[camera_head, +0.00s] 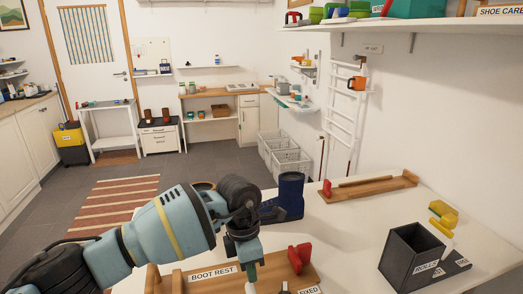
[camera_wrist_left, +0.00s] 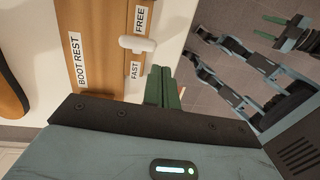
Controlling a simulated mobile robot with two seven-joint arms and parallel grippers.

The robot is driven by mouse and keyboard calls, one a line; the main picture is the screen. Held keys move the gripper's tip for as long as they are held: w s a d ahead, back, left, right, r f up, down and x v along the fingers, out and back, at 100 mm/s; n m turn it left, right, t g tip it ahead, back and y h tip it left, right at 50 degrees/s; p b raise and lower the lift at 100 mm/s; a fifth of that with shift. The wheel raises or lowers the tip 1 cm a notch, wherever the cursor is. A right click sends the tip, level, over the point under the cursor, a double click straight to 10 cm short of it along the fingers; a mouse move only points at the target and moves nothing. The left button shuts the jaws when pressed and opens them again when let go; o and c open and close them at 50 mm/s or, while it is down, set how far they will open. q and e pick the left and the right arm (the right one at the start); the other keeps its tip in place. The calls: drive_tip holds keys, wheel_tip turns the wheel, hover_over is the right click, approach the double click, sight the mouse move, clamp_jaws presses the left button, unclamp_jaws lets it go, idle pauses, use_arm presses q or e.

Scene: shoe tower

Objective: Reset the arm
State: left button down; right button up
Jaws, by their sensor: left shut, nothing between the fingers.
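My left arm comes in from the left in the head view and bends down over the table. My left gripper (camera_head: 250,277) points down over the wooden board with the label BOOT REST (camera_head: 212,274); its tips are partly cut off by the lower edge. In the left wrist view its green fingers (camera_wrist_left: 162,88) are together and empty, beside the board's edge near a white knob (camera_wrist_left: 137,44) between the FREE and FAST labels. At the wrist view's right edge, pale arm parts and green finger-like pieces (camera_wrist_left: 290,33) show over the floor, possibly my right arm; their opening is unclear.
A dark blue boot (camera_head: 288,197) stands on the white table behind the arm. A red clamp (camera_head: 299,258) sits on the board.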

use_arm(q)
drive_tip(key=s+d+n+g+h, duration=0.2)
drive_tip(key=s+d+n+h, duration=0.7)
drive_tip(key=s+d+h, duration=0.75)
drive_tip(key=w+a+f+n+t+y, duration=0.1)
drive_tip(key=a+f+n+t+y, duration=0.15)
drive_tip(key=a+n+t, duration=0.5)
drive_tip(key=w+a+f+n+t+y+p, duration=0.15)
drive_tip(key=a+f+n+t, duration=0.3)
drive_tip(key=n, duration=0.65)
drive_tip(key=w+a+f+n+t+y, duration=0.1)
drive_tip(key=a+f+n+t+y, duration=0.15)
drive_tip(key=a+n+t, duration=0.4)
drive_tip(key=s+a+f+n+g+y, duration=0.3)
drive_tip(key=s+a+f+n, duration=0.4)
drive_tip(key=s, duration=0.3)
drive_tip(key=s+a+f+n+g+y, duration=0.3)
drive_tip(key=s+a+f+n+y, duration=0.3)
drive_tip(key=s+f, duration=0.4)
drive_tip(key=shift+s+a+n+g, duration=0.35)
drive_tip(key=shift+s+a+n, duration=0.25)
drive_tip(key=shift+a+n, duration=0.3)
use_arm(e)
drive_tip(key=shift+w+d+r+t, duration=0.2)
drive_tip(key=shift+w+r, duration=0.25)
drive_tip(key=shift+r, duration=0.2)
drive_tip(key=shift+w+d+r+t, duration=0.1)
drive_tip(key=shift+w+d+r, duration=0.05)
drive_tip(key=shift+w+r, duration=0.4)
